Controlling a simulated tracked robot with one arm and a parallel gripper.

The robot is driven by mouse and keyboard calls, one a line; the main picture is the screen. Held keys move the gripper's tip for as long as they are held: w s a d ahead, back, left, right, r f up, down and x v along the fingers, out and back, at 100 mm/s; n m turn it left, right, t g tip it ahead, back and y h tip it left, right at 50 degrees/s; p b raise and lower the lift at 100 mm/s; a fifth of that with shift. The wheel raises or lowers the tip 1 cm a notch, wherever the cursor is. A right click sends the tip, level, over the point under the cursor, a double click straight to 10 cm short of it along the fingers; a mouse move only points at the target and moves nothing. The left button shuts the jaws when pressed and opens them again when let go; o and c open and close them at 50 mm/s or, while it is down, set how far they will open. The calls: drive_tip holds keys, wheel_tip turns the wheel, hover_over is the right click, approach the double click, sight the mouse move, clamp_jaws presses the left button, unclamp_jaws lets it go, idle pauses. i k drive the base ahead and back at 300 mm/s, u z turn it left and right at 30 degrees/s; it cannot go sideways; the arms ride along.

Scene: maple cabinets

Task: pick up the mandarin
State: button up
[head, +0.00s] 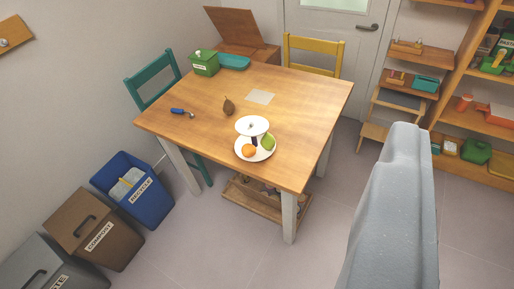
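The mandarin (249,150) is a small orange fruit on a white plate (262,157) near the front corner of the wooden table (205,130). A green fruit (268,142), probably a pear, lies on the right side of the same plate. A white disc-shaped thing (251,124) stands just behind the mandarin and overlaps the plate's back part in the picture. A smooth grey part, likely of my own arm, rises at the lower right, well apart from the plate. No gripper fingertips show.
A brown pear (229,106), blue-handled tool (181,112), pale sheet (260,97) and green box (205,64) are on the table. Teal (141,83) and yellow (313,43) chairs stand around it. Bins (146,200) line the left; shelves (470,121) stand right. Floor in front is clear.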

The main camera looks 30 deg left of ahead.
sight(248, 150)
drive_tip(key=i, duration=0.95)
drive_tip(key=u, duration=0.05)
